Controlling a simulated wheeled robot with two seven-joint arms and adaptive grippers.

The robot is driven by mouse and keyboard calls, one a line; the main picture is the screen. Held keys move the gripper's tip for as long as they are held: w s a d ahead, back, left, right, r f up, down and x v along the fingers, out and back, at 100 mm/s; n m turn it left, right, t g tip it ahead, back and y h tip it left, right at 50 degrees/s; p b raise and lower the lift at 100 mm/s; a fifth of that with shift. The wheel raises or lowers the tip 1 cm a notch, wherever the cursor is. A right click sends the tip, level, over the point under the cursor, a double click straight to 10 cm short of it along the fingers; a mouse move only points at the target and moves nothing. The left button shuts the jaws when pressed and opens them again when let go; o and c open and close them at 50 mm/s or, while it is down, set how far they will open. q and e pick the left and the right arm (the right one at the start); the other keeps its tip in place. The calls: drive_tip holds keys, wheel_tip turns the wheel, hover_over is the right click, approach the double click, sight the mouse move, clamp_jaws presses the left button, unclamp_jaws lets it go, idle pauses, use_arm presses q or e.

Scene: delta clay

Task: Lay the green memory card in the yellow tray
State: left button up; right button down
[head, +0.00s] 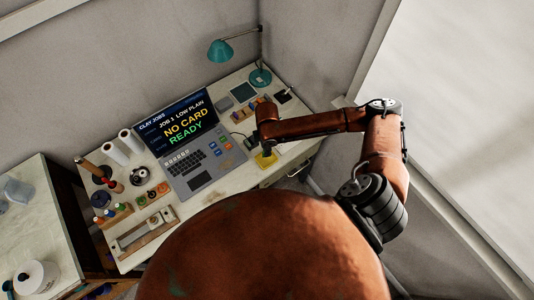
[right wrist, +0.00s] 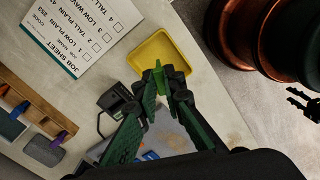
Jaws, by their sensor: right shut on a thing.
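The yellow tray (head: 265,161) lies on the workbench near its front edge, just right of the laptop. In the right wrist view the tray (right wrist: 150,50) is a shallow square, partly covered by my fingertips. My right gripper (right wrist: 165,84) is shut on the green memory card (right wrist: 159,79), which sticks out past the fingertips and overlaps the tray in that view. I cannot tell how high the card is above the tray. In the head view my right gripper (head: 267,146) is over the tray and the card is too small to make out. My left gripper is not in view.
A laptop (head: 190,145) reading "NO CARD READY" stands left of the tray. A small black device (right wrist: 117,97) with a cable is beside the tray. A job sheet (right wrist: 83,35) and a wooden rack (right wrist: 35,100) with coloured items lie nearby. A teal lamp (head: 221,50) stands behind.

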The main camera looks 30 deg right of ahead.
wheel_tip(320, 180, down, 3)
drive_tip(key=shift+r, duration=0.15)
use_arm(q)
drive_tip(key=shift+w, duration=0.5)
use_arm(e)
drive_tip(key=shift+f, duration=0.25)
drive_tip(key=shift+f, duration=0.15)
drive_tip(key=c, duration=2)
unclamp_jaws()
drive_tip(key=shift+c, duration=0.2)
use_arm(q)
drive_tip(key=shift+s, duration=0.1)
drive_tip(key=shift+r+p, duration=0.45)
use_arm(e)
wheel_tip(320, 180, up, 12)
drive_tip(key=shift+r, duration=0.2)
drive_tip(key=shift+f, duration=0.1)
